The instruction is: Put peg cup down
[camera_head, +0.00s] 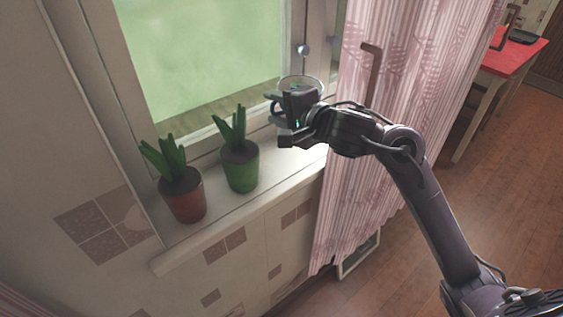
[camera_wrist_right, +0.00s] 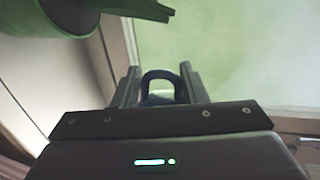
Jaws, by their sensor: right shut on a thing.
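The peg cup (camera_head: 300,81) is a pale cup with a dark blue handle, at the right end of the window sill (camera_head: 228,200) in the head view. My right gripper (camera_head: 287,119) is in front of it and hides much of its body. In the right wrist view, the dark handle (camera_wrist_right: 161,76) stands between the two fingers of my right gripper (camera_wrist_right: 160,86), which is shut on it. I cannot tell whether the cup's base touches the sill. My left gripper is not in view.
A green pot (camera_head: 240,170) and a brown pot (camera_head: 184,200), each with a plant, stand on the sill left of the cup. A pink curtain (camera_head: 362,185) hangs close on the right. The window pane (camera_head: 205,55) is behind. A red table (camera_head: 515,60) stands far right.

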